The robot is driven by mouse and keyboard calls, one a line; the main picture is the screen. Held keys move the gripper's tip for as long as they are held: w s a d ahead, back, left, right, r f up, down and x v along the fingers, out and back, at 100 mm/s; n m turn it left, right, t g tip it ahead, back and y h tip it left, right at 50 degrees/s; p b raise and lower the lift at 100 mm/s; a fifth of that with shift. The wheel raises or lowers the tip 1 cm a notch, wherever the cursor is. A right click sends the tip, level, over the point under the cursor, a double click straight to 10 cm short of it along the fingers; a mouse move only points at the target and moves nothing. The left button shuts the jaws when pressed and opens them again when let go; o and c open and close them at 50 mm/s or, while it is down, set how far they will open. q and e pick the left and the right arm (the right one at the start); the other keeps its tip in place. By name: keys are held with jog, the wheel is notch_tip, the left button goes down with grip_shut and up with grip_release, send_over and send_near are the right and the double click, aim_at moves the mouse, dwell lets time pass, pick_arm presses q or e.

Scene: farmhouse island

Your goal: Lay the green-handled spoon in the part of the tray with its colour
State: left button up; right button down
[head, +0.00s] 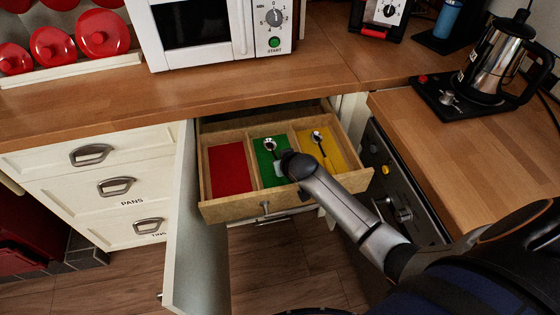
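The tray is an open wooden drawer (232,210) with red (228,168), green (266,176) and yellow (333,146) parts side by side. A spoon (269,148) with a silver bowl is in or just over the green part, bowl toward the back. Its handle runs toward my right gripper and is mostly hidden, so its colour is unclear. Another spoon (317,137) lies in the yellow part. My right gripper (280,167) points down at the green part, at the handle end of the spoon. The wrist hides its fingers, so I cannot tell whether it grips. My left gripper is out of view.
An open white cabinet door (195,240) stands left of the drawer. A wooden counter (200,95) runs behind, with a white microwave (205,35). A kettle (497,60) stands on the right counter. The red part of the tray is empty.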

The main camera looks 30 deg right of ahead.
jog(key=shift+f, duration=0.35)
dwell(0.5)
jog(key=shift+c, duration=1.4)
grip_release()
jog(key=shift+r, duration=0.15)
